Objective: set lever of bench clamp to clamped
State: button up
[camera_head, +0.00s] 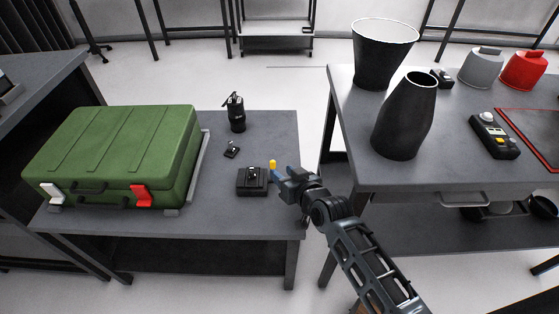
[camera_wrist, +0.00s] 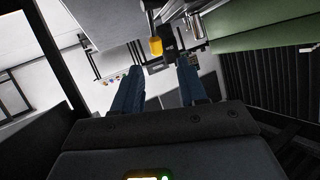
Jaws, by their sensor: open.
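The bench clamp (camera_head: 252,182) appears to be the small black block on the low grey table, right of the green case. A yellow-tipped lever (camera_head: 273,164) stands up at its right side. My gripper (camera_head: 283,180) is just right of the lever, close to the table's right edge. In the wrist view my gripper (camera_wrist: 159,68) has its two blue fingers apart with nothing between them. The lever's yellow tip (camera_wrist: 156,46) shows just beyond the fingertips, nearer the left finger. Whether a finger touches it, I cannot tell.
The green case (camera_head: 115,150) with red and white latches fills the table's left. A black bottle (camera_head: 236,112) and a small dark item (camera_head: 231,149) stand behind the clamp. The right table (camera_head: 350,120) holds two dark vases, a handheld device (camera_head: 494,137) and other items.

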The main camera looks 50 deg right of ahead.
aim_at(273, 164)
jog(key=x, duration=0.8)
jog(key=shift+d, duration=0.2)
grip_shut()
